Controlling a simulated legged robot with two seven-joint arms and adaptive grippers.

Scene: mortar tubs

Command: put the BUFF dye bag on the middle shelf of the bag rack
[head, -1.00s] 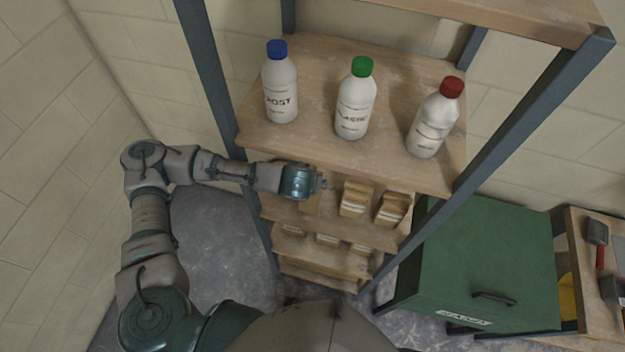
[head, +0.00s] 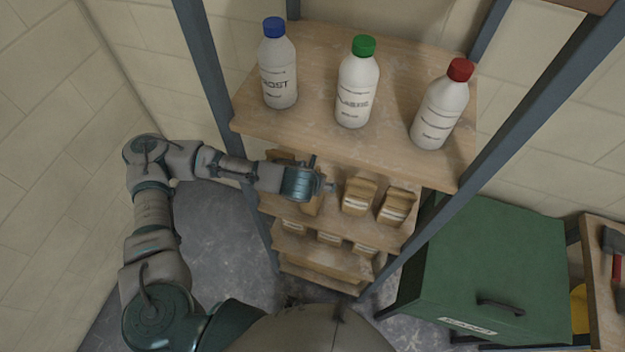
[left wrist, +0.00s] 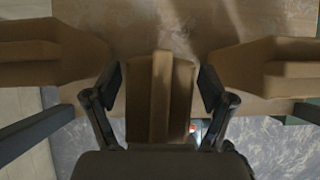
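My left gripper (head: 322,174) reaches in from the left, just below the bottle shelf. In the left wrist view its two fingers (left wrist: 160,85) stand apart on either side of a brown dye bag (left wrist: 160,105). Narrow gaps seem to show between fingers and bag. That bag also shows in the head view (head: 312,204), partly under the gripper, by the shelf of bags (head: 375,232). Other brown bags stand to its right (head: 358,195) (head: 395,206), and one (head: 281,154) shows behind my arm. I cannot read BUFF on any label. My right gripper is not in view.
The shelf above (head: 300,128) holds bottles with blue (head: 279,85), green (head: 356,90) and red (head: 440,110) caps. Lower shelves hold more bags (head: 328,239). Rack posts (head: 214,85) flank the shelves. A green cabinet (head: 490,255) stands at right.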

